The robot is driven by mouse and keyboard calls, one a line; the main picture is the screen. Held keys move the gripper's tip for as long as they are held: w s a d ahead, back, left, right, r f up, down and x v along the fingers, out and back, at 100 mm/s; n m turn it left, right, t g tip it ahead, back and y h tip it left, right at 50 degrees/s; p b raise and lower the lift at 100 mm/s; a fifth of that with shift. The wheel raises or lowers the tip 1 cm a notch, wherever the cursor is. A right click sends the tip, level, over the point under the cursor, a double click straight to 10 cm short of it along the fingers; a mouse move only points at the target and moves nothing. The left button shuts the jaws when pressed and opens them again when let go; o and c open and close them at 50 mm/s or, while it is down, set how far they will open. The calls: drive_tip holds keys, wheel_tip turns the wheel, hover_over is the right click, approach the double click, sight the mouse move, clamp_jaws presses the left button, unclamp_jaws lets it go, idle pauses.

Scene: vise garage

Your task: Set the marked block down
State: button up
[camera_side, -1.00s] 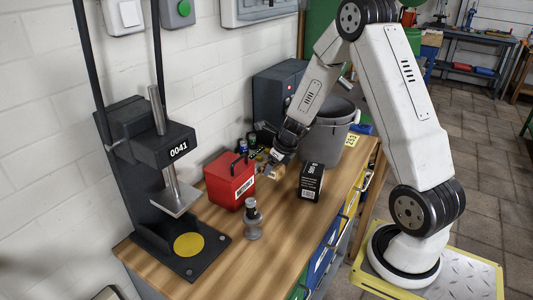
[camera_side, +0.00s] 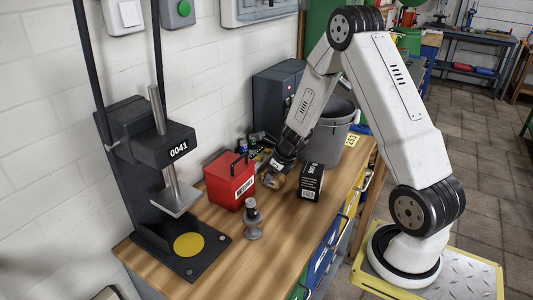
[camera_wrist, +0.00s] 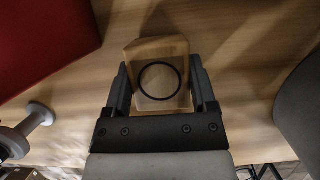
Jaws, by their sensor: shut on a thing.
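The marked block (camera_wrist: 158,72) is a light wooden piece with a black ring on its face. It sits between the two fingers of my gripper (camera_wrist: 162,85) in the wrist view, and the fingers are shut on it. In the side view my gripper (camera_side: 276,174) holds the block (camera_side: 272,182) low over the wooden bench, between the red box and the black box. I cannot tell from these views whether the block touches the bench top.
A red box (camera_side: 230,182) stands to the left and a black labelled box (camera_side: 311,182) to the right. A grey spool-shaped part (camera_side: 252,220) stands nearer. A grey bucket (camera_side: 328,135) is behind. A black press (camera_side: 155,160) stands at left. Bare bench (camera_side: 285,225) lies in front.

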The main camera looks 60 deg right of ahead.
drive_tip(key=o, duration=1.2)
drive_tip(key=shift+f, duration=0.1)
drive_tip(key=shift+v, duration=6.15)
drive_tip(key=shift+a, duration=0.1)
